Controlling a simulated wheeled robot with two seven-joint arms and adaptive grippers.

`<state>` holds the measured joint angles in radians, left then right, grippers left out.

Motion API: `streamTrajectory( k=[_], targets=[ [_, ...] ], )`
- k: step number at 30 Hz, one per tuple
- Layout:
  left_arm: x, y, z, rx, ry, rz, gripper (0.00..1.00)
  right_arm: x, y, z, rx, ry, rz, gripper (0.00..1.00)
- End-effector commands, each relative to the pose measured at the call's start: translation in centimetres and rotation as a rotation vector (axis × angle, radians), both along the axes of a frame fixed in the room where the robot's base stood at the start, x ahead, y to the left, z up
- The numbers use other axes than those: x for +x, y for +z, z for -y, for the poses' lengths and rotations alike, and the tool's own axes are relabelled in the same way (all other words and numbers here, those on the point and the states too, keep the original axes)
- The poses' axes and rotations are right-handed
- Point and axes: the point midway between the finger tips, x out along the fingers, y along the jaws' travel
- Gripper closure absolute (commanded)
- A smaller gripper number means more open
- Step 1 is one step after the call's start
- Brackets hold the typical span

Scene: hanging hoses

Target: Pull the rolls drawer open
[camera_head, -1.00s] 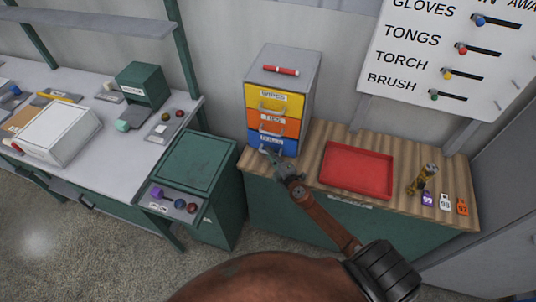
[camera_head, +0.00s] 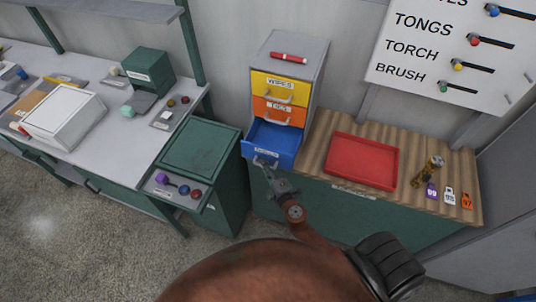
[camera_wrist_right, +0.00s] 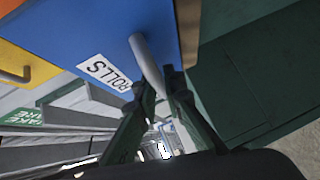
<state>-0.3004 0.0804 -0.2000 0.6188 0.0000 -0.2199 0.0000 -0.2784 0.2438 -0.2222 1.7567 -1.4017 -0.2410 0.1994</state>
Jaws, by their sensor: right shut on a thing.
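The blue rolls drawer (camera_head: 272,143) is the lowest of three in a small grey cabinet (camera_head: 294,52). It stands well out from the cabinet, and its inside shows from above. In the right wrist view its blue front (camera_wrist_right: 95,30) carries a label reading ROLLS and a grey bar handle (camera_wrist_right: 147,62). My right gripper (camera_head: 268,172) is at the drawer front. In the right wrist view its two fingers (camera_wrist_right: 162,88) are shut on the handle. My left gripper is not in view.
The yellow wipes drawer (camera_head: 280,86) and the orange drawer (camera_head: 278,110) above are closed. A red tray (camera_head: 362,162) lies on the wooden top to the right. A green cabinet (camera_head: 203,150) stands to the left. A red marker (camera_head: 288,57) lies on the grey cabinet.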

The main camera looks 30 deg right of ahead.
Motion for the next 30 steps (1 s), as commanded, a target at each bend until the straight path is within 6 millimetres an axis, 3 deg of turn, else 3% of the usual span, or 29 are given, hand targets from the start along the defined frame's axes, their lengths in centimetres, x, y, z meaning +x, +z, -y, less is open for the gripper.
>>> streamTrajectory(
  k=[3, 12, 13, 17, 26, 30],
  targets=[
    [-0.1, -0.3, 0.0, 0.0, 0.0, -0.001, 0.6, -0.9, -0.2, -1.0, 0.002, 0.0, -0.003, 1.0],
    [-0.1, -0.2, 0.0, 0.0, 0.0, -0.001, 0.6, -1.0, -0.1, -1.1, 0.0, -0.001, -0.002, 1.0],
    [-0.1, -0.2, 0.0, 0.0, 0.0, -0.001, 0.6, -1.0, -0.1, -1.0, 0.0, -0.001, -0.002, 0.91],
    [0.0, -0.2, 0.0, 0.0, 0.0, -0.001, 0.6, -1.0, 0.0, -1.0, 0.0, -0.001, -0.001, 0.83],
    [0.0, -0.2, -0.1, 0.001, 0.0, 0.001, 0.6, -1.2, 0.0, -1.0, 0.0, -0.002, -0.001, 0.83],
    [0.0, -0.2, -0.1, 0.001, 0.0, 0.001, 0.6, -2.8, 0.2, -1.1, 0.001, -0.003, -0.002, 0.83]
  ],
)
